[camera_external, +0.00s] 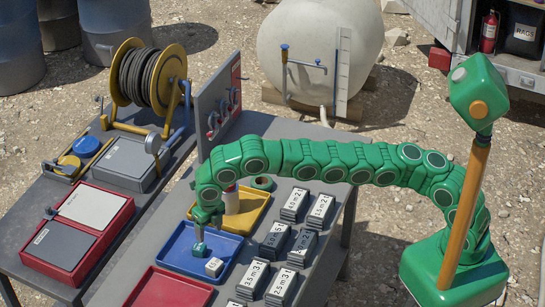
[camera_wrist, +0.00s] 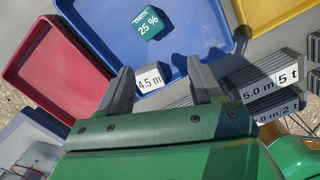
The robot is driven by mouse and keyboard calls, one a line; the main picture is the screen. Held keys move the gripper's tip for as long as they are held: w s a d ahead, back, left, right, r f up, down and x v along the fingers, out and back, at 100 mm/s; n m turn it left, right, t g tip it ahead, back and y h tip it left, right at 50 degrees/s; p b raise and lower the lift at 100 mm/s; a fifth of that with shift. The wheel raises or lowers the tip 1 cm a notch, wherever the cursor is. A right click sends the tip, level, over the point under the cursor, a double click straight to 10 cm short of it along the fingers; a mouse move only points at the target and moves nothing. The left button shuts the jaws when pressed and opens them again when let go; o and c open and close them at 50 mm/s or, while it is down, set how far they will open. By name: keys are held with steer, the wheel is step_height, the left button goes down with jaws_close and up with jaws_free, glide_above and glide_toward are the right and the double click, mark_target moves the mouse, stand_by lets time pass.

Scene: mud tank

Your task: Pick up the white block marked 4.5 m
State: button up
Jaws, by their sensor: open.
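The white block marked 4.5 m (camera_external: 214,266) lies in the blue tray (camera_external: 175,258), near its right front side. In the wrist view the block (camera_wrist: 150,77) shows between my two fingers, near the tray's edge, its label readable. My gripper (camera_external: 206,220) points down over the blue tray in the external view. In the wrist view my gripper (camera_wrist: 159,67) has its fingers spread, with nothing held. The exact height of my fingertips above the white block is hard to tell.
A red tray (camera_wrist: 58,68) and a yellow tray (camera_wrist: 272,8) flank the blue one. Several dark blocks with white labels (camera_external: 272,240) stand close by on the right. An upright panel (camera_external: 212,108) rises behind the trays.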

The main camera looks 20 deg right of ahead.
mark_target(211, 268)
steer(key=s+f+n, duration=0.1)
steer(key=s, duration=0.3)
steer(key=s+a+f+n+g, duration=0.1)
steer(key=s, duration=0.1)
steer(key=shift+s+f+n, duration=0.2)
steer(key=shift+f+n, duration=0.1)
steer(key=shift+f, duration=1.25)
steer(key=shift+w+f, duration=0.2)
steer(key=shift+f, duration=2.4)
steer(key=shift+c, duration=0.5)
steer(key=c, duration=0.6)
steer(key=shift+r, duration=0.1)
steer(key=shift+c, duration=0.2)
